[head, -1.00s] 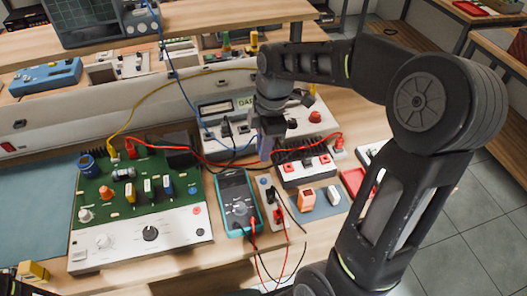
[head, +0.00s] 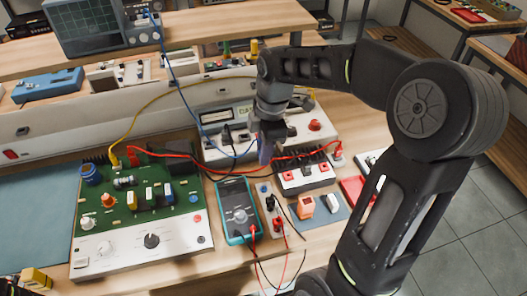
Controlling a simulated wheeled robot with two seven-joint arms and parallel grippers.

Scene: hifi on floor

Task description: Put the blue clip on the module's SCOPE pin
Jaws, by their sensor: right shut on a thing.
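My right gripper (head: 268,140) is shut on a small blue-violet piece (head: 265,154), which looks like the blue clip and points down from the jaws. The blue lead (head: 174,72) runs from the oscilloscope down towards this gripper. The module, a green circuit board with a white front panel (head: 120,255), lies on the bench to the left, well apart from the gripper. A yellow clip (head: 114,161) and a red clip (head: 133,153) sit at its back edge. I cannot read which pin is SCOPE. My left gripper is not in view.
A teal multimeter (head: 237,212) stands right of the module, with red and black leads beside it. A white power supply (head: 213,150) and a black finned block (head: 303,165) are behind. Red and yellow leads arch across the space. The oscilloscope (head: 98,28) stands on the shelf above.

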